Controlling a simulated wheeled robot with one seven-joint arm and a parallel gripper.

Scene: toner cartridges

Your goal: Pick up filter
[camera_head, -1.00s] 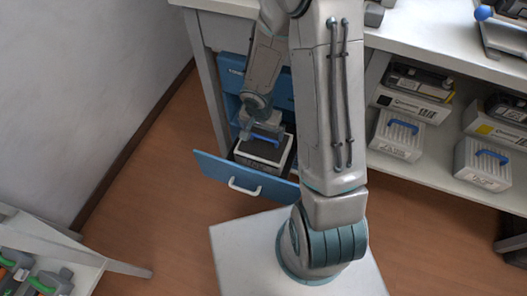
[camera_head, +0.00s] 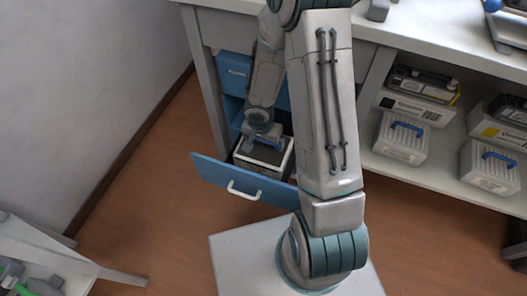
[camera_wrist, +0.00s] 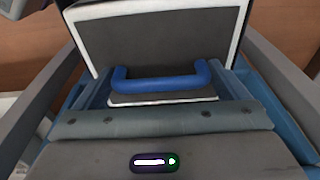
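The filter (camera_head: 263,165) is a white box with a dark top, sitting in the pulled-out blue drawer (camera_head: 212,172). In the wrist view the filter (camera_wrist: 165,38) shows its dark top, white rim and blue handle (camera_wrist: 160,84). My gripper (camera_head: 262,143) is down at the filter's top. In the wrist view my gripper (camera_wrist: 168,92) has its fingers apart, one near each end of the handle. I cannot tell whether they touch it. In the head view my gripper hides the handle.
The drawer walls stand close around the filter. A bench (camera_head: 440,45) is above. Another shelf (camera_head: 75,262) is at lower left.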

